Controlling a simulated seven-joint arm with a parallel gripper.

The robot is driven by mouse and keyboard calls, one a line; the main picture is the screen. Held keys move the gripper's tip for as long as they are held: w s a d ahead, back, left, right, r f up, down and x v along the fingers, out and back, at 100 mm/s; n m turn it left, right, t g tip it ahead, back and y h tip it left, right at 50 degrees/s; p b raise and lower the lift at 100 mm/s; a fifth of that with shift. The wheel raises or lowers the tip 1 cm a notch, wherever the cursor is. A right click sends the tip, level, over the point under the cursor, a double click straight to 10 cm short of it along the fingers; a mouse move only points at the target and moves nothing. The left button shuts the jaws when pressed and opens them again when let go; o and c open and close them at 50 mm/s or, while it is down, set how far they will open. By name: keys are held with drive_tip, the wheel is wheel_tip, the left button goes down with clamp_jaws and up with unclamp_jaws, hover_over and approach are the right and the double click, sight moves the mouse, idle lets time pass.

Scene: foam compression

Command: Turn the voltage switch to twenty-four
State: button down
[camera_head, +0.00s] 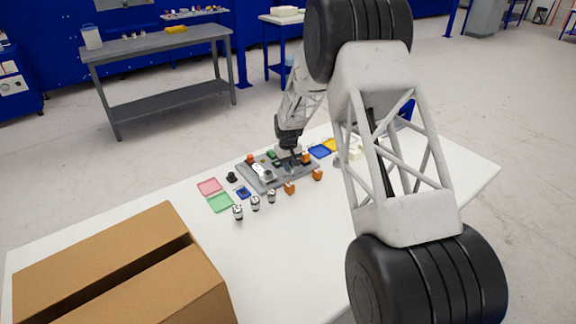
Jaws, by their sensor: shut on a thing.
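A grey board (252,183) with several small parts on it lies on the white table. Green, orange, grey and dark parts stand on it. The voltage switch cannot be told apart from these small parts in this view. My gripper (290,158) reaches down over the back right part of the board. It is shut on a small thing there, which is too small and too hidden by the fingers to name. The switch's marks and its setting cannot be read.
A cardboard box (120,265) stands at the table's front left. Pink (209,187) and green (220,203) trays lie left of the board; blue (319,151) and yellow trays lie behind it. Several small cylinders and orange blocks (290,188) stand in front. The front middle of the table (285,250) is clear.

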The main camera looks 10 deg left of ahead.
drive_tip(key=m, duration=0.5)
drive_tip(key=shift+d, duration=0.1)
drive_tip(key=m, duration=0.5)
drive_tip(key=shift+d, duration=0.1)
idle(0.5)
drive_tip(key=c, duration=1.2)
unclamp_jaws()
drive_tip(key=shift+r, duration=0.1)
drive_tip(key=shift+r, duration=3.85)
